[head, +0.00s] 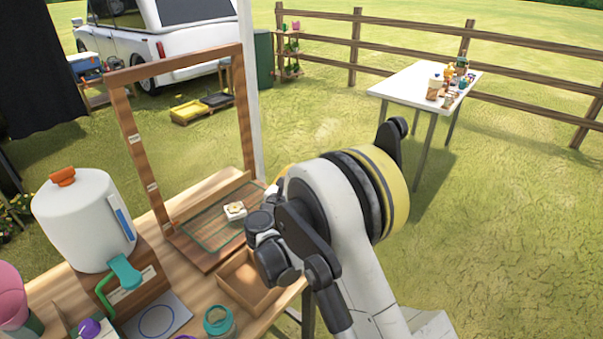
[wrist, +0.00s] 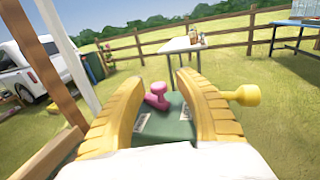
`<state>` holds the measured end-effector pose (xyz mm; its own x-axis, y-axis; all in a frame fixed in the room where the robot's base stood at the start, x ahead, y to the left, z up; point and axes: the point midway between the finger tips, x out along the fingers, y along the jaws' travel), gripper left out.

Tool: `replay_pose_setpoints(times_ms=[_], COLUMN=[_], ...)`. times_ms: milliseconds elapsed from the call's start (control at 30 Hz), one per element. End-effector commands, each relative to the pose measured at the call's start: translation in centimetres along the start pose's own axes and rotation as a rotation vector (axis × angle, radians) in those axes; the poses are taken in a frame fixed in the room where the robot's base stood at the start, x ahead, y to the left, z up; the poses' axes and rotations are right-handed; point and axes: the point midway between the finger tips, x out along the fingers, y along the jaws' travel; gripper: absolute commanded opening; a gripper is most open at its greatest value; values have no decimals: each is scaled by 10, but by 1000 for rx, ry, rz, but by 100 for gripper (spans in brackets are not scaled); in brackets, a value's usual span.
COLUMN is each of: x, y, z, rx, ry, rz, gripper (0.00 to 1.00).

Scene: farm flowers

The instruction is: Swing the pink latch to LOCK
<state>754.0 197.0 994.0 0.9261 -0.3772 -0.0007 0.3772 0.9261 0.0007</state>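The pink latch (wrist: 157,97) shows in the wrist view on top of a dark green box (wrist: 166,131). It has a raised knob and a short arm. White labels lie on the green top on either side, too small to read. My gripper (wrist: 156,78) is open, its two yellow fingers apart, and the latch appears between them in the picture. I see no clear contact with it. In the head view my arm covers that area, and the latch is hidden.
A yellow knob (wrist: 245,95) sticks out just right of the right finger. A wooden frame (head: 135,140) and a white post (head: 249,90) stand to the left. The workbench holds a white tank (head: 82,225) and an open wooden box (head: 238,276). A white table (head: 405,83) stands farther off on grass.

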Motion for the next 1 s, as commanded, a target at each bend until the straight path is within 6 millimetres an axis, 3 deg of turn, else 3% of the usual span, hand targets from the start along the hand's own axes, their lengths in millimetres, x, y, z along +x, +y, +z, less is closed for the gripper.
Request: replay_pose_setpoints(times_ms=[367,800,1000], x=[-10,-99,-118], y=[2,1,0], z=[0,0,0], rx=[0,0,0], ry=[-1,0,0], rz=[3,3,0], gripper=[39,39,39])
